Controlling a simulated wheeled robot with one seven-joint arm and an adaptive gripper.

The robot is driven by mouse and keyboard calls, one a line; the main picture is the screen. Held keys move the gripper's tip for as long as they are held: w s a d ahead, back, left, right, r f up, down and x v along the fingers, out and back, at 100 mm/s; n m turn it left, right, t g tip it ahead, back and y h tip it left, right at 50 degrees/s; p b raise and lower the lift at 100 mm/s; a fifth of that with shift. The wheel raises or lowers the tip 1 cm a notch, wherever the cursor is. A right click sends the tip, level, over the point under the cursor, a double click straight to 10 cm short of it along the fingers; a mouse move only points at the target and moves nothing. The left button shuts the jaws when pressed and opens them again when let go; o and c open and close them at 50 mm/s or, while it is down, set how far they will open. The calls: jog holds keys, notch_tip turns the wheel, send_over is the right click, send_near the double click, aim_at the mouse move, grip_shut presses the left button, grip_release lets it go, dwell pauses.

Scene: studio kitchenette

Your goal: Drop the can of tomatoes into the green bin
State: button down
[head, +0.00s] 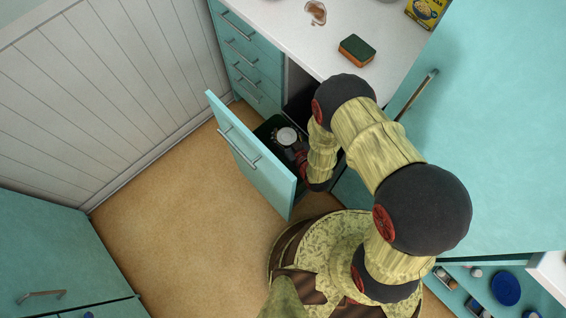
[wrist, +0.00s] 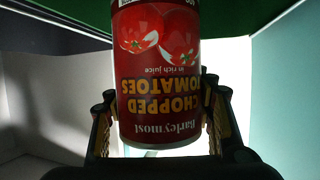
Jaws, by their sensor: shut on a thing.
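The can of tomatoes (wrist: 158,85) has a red label reading "Chopped Tomatoes", upside down in the wrist view. My gripper (wrist: 160,108) is shut on it, with one finger on each side. In the head view the can's pale metal end (head: 286,135) shows at my gripper (head: 292,147), over the pulled-out cabinet front. The green bin (head: 265,130) is a dark green shape inside that pull-out, partly hidden by the can and my arm. I cannot tell how high the can is relative to the bin's rim.
The pull-out's turquoise front (head: 250,160) stands open over the tan floor (head: 170,215). Turquoise drawers (head: 245,50) are left of the opening.

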jog(key=c, duration=0.7)
grip_release()
jog(key=shift+o, duration=0.2)
jog(key=shift+s, duration=0.1)
jog(key=v, duration=0.7)
jog(key=shift+s+d, duration=0.1)
jog(key=shift+d, duration=0.1)
